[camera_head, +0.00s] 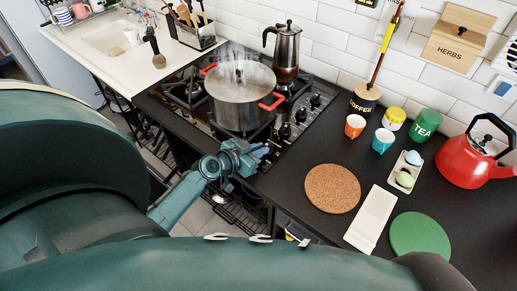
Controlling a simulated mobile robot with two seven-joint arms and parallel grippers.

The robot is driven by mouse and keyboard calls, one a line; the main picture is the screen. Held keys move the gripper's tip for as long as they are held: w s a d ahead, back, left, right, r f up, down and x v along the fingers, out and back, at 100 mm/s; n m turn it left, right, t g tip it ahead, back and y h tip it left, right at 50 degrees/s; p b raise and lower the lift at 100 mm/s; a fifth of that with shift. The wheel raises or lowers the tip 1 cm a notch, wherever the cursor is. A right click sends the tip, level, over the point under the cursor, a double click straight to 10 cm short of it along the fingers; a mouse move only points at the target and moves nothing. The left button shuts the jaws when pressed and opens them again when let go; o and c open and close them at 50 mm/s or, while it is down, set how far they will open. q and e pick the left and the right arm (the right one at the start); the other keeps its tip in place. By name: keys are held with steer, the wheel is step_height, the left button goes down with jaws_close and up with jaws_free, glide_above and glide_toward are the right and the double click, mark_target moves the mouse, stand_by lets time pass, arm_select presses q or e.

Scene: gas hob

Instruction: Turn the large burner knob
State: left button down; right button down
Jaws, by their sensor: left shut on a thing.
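The gas hob (207,122) is set in the black counter, with a column of black burner knobs (285,132) down its right side. My left gripper (262,151) is at the front end of this column and is shut on the front knob, which its fingers mostly hide. I cannot tell how far that knob is turned. A steaming steel pot (240,100) with red handles stands on the hob, just behind my left gripper. My right gripper is not in view.
A moka pot (286,50) stands at the back of the hob. To the right are a cork mat (332,188), a white spoon rest (371,218), a green round board (419,236), cups and a red kettle (468,160). Bare counter lies between gripper and cork mat.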

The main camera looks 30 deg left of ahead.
arm_select(q)
steer(key=shift+d+n+y+p, duration=0.2)
steer(key=shift+n+y+p, duration=0.3)
steer(key=shift+n+y, duration=0.35)
steer(key=c, duration=1.5)
jaws_free()
steer(key=shift+o, duration=0.2)
steer(key=d+v, duration=0.1)
steer(key=v, duration=1.2)
steer(key=shift+s+a+b, duration=0.15)
steer(key=shift+a+b, duration=0.3)
steer(key=shift+d+f, duration=0.1)
steer(key=shift+f, duration=0.05)
steer(key=s+d+f+m+g+h, duration=0.1)
steer(key=s+d+f, duration=0.2)
steer(key=d, duration=0.4)
steer(key=s+d+f+m+g, duration=0.1)
steer(key=s+d+f+g, duration=0.1)
steer(key=d+f, duration=0.3)
steer(key=s+d, duration=0.1)
steer(key=d, duration=0.2)
steer(key=shift+s+d+f+h, duration=0.15)
steer(key=shift+s+d+h, duration=0.1)
steer(key=shift+h, duration=0.1)
